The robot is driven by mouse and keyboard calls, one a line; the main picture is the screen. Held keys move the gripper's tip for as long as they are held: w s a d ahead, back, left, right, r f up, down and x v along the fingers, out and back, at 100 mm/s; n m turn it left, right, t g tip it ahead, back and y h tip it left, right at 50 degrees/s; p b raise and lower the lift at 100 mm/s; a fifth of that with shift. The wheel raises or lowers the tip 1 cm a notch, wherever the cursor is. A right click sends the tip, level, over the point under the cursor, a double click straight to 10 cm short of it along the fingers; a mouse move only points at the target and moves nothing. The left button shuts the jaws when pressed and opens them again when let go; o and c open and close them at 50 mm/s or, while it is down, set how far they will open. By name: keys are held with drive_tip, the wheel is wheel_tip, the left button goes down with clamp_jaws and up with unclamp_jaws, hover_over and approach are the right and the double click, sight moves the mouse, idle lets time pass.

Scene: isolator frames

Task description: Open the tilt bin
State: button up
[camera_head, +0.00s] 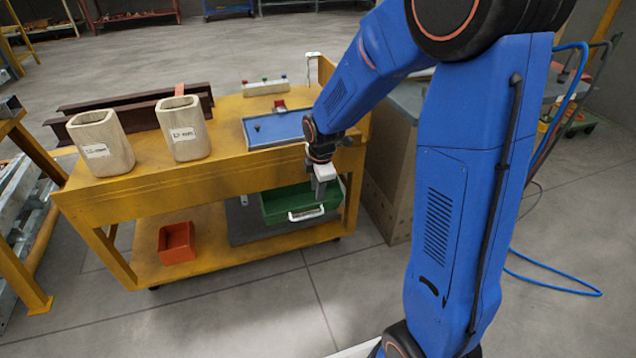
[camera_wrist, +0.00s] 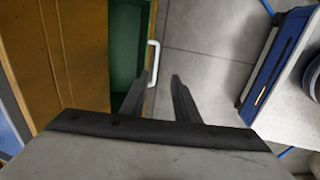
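The tilt bin is a green bin (camera_head: 275,213) with a white bar handle (camera_head: 306,214) on its front. It sits under the top of the yellow cart, and part of its inside shows from above. My gripper (camera_head: 321,192) points down at the bin's front, close to the handle. In the wrist view, my gripper (camera_wrist: 159,76) has its two dark fingers apart. The white handle (camera_wrist: 153,60) runs past the fingertips, its near end between them and closer to the left finger. The green bin (camera_wrist: 127,45) is left of the handle. I cannot tell whether a finger touches the handle.
The yellow cart (camera_head: 150,187) carries two pale containers (camera_head: 100,145) (camera_head: 183,128), dark metal beams and a blue tray (camera_head: 275,128) on top. A red bin (camera_head: 177,243) stands on its lower shelf. The floor in front is clear.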

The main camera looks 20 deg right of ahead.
drive_tip(key=shift+s+r, duration=0.15)
drive_tip(key=shift+r, duration=0.6)
drive_tip(key=shift+s+r, duration=0.15)
drive_tip(key=shift+r, duration=0.55)
drive_tip(key=shift+w+d, duration=0.1)
clamp_jaws()
drive_tip(key=w+d+f+m, duration=0.4)
drive_tip(key=w+d+m, duration=0.25)
drive_tip(key=m, duration=1.15)
drive_tip(key=f, duration=0.3)
drive_tip(key=w+f, duration=0.1)
drive_tip(key=f, duration=0.5)
drive_tip(key=shift+w+f, duration=0.15)
drive_tip(key=shift+w, duration=0.05)
